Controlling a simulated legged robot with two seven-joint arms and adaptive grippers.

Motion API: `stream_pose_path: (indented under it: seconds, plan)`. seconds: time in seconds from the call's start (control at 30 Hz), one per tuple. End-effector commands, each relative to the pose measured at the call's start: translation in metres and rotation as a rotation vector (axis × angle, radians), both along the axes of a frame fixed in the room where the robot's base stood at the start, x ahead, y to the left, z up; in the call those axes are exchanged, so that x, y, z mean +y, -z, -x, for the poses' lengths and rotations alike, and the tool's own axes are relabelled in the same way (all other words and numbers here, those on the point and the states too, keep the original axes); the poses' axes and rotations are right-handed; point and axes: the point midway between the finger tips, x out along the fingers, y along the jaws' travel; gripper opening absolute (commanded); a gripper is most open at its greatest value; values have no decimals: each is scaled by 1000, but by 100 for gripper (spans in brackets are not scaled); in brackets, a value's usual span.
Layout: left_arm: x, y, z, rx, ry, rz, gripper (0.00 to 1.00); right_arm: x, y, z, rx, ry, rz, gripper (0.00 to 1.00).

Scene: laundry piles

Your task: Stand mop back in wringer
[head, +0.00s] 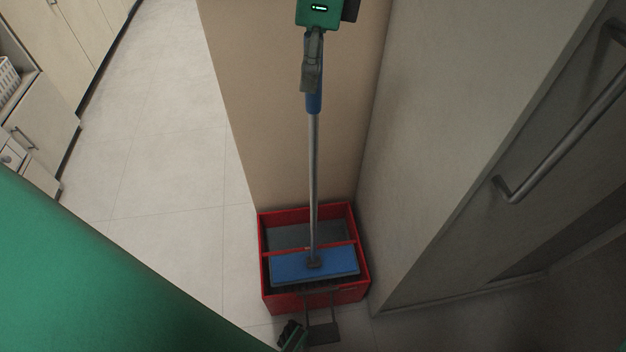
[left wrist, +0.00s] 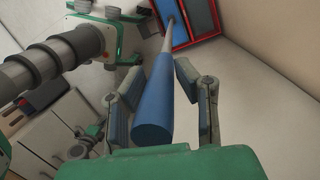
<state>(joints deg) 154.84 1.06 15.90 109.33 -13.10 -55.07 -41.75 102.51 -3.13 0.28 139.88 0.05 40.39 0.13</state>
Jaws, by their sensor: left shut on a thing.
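The mop has a blue handle grip (head: 314,98), a grey pole and a flat blue head (head: 300,269). It stands nearly upright in the head view. Its head lies within the outline of the front part of the red wringer bucket (head: 337,296); whether it rests on the bottom I cannot tell. My left gripper (head: 312,75) is shut on the blue grip near its top. In the left wrist view its two fingers (left wrist: 158,100) flank the grip, with the mop head and red bucket (left wrist: 207,38) beyond.
The bucket stands by a beige wall (head: 290,150) and a pale panel (head: 450,120). A door with a metal bar handle (head: 560,135) is at the right. Cabinets (head: 45,110) stand at the left. The tiled floor (head: 170,140) between is clear. A grey pedal-like plate (head: 323,333) is before the bucket.

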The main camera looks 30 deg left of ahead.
Motion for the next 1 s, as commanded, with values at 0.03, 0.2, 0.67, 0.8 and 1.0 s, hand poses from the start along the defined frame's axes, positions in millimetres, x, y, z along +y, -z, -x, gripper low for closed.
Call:
stream_pose_path:
  seconds: [0.03, 0.2, 0.67, 0.8, 1.0]
  plan:
    - [1, 15, 1, 7, 0, -2, 0, 0, 4, 0, 0, 0, 0, 0]
    - [1, 60, 1, 6, 0, -3, 0, 0, 14, 0, -1, 0, 0, 0]
    - [1, 118, 1, 1, 0, -2, 0, 0, 24, 0, -1, 0, 0, 0]
    - [1, 136, 1, 2, 0, -2, 0, 0, 29, 0, -1, 0, 0, 0]
    - [0, 160, 1, 0, 0, -1, 0, 0, 34, 0, -1, 0, 0, 0]
